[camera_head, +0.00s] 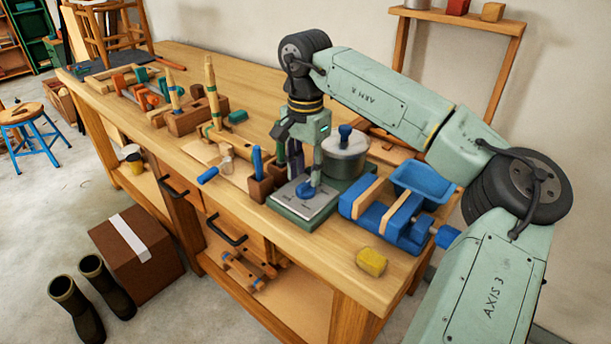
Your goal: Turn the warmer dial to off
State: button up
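The warmer (287,208) is a low green box with a grey top plate near the front edge of the workbench. Its blue dial (304,191) sits on that plate. My gripper (307,177) points down over the plate, with one pale green finger reaching down right beside the dial. Whether it touches the dial, I cannot tell. The other finger is hard to make out against dark shapes behind it, so the opening between them is unclear. The dial's pointer and markings are too small to read. A grey lidded pot (345,160) with a blue knob stands just behind the dial.
A blue vise (402,222) with wooden jaws stands close on the right, and a yellow block (371,262) lies in front of it. A wooden block (260,187) with blue-handled tools is close on the left. Clamps and wooden tools fill the bench's far left.

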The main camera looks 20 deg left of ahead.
aim_at(306, 183)
notch_tip(306, 183, up, 10)
dwell(0.3)
dwell(0.4)
